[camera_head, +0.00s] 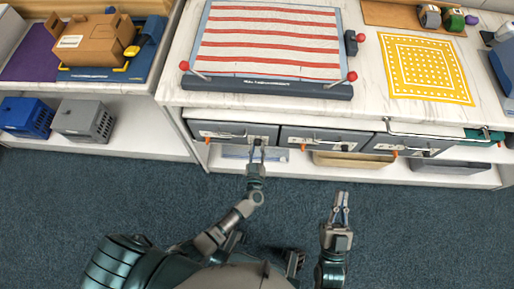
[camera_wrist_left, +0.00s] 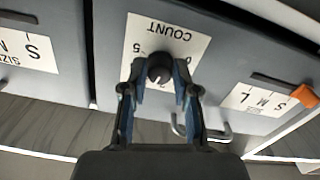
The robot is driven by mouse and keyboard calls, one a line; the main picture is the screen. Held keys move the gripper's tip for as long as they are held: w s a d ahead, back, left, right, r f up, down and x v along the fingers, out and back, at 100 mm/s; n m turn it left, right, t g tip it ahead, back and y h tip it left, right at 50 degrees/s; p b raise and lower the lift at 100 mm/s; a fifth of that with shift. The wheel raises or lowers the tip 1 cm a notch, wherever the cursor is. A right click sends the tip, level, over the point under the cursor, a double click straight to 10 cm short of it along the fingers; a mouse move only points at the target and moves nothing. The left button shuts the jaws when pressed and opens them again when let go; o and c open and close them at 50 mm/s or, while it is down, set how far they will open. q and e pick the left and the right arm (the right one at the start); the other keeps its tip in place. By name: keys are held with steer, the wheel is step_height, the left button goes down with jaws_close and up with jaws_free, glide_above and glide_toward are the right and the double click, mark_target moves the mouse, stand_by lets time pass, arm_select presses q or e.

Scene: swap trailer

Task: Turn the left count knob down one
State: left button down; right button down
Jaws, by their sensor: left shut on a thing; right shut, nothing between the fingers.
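The left count knob (camera_wrist_left: 160,68) is a small dark round knob on a white label reading COUNT, upside down in the left wrist view, on a grey drawer front. My left gripper (camera_wrist_left: 160,88) is shut on this knob, with one blue-lined finger on each side of it. In the head view my left gripper (camera_head: 257,152) reaches the left drawer unit (camera_head: 210,130) under the counter, and its fingers hide the knob. My right gripper (camera_head: 341,205) is shut and empty, over the floor away from the drawers.
An orange slider (camera_wrist_left: 304,96) sits beside a size label close to the knob. A wire handle (camera_wrist_left: 200,133) hangs below the knob. The counter (camera_head: 370,80) above carries a striped board (camera_head: 268,42) and a yellow patterned cloth (camera_head: 425,68). The carpet (camera_head: 100,190) in front is clear.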

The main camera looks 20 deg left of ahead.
arm_select(q)
steer(key=n, duration=0.5)
steer(key=shift+d+n, duration=0.1)
steer(key=shift+n, duration=0.3)
arm_select(e)
steer(key=shift+s+d+r, duration=0.1)
steer(key=shift+d+r, duration=0.1)
steer(key=shift+r, duration=0.05)
arm_select(q)
steer(key=shift+n, duration=0.3)
arm_select(e)
steer(key=shift+r+t, duration=0.1)
steer(key=shift+t, duration=0.2)
steer(key=shift+s, duration=0.1)
arm_select(q)
steer(key=c, duration=0.9)
jaws_free()
steer(key=shift+w+f, duration=0.1)
steer(key=shift+o, duration=0.2)
